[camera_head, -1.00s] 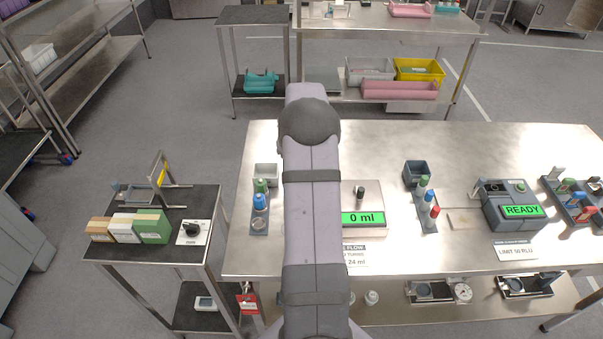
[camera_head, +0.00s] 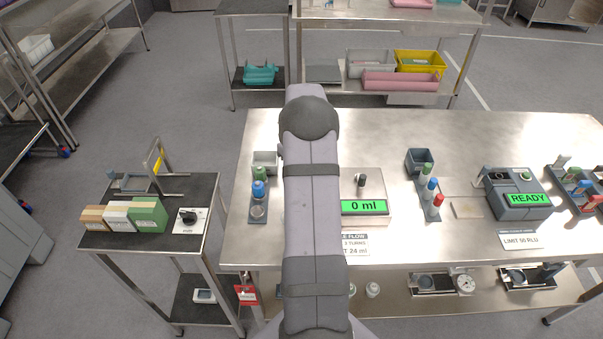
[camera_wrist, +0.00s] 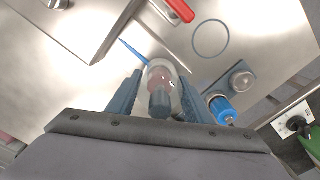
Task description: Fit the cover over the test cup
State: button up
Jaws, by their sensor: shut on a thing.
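In the wrist view, my gripper (camera_wrist: 158,98) is shut on a clear rounded piece (camera_wrist: 158,72) with a dark grey end facing me. It looks like the cover. A reddish shape shows through it; I cannot tell whether that is inside it or beyond it. I cannot make out the test cup for certain; a small clear cup-like piece (camera_wrist: 241,82) sits in the rack to the right. In the head view, my arm hides my gripper and what it holds.
In the head view, a scale (camera_head: 375,212) reading 0 ml stands right of my arm. A rack (camera_head: 258,218) with green-topped and blue-topped bottles stands left of it.

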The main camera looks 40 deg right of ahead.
jog(key=shift+f, duration=0.55)
jog(key=shift+r, duration=0.15)
jog(key=o, duration=1.6)
jog(key=shift+r+b, duration=1.3)
jog(key=shift+r, duration=2.4)
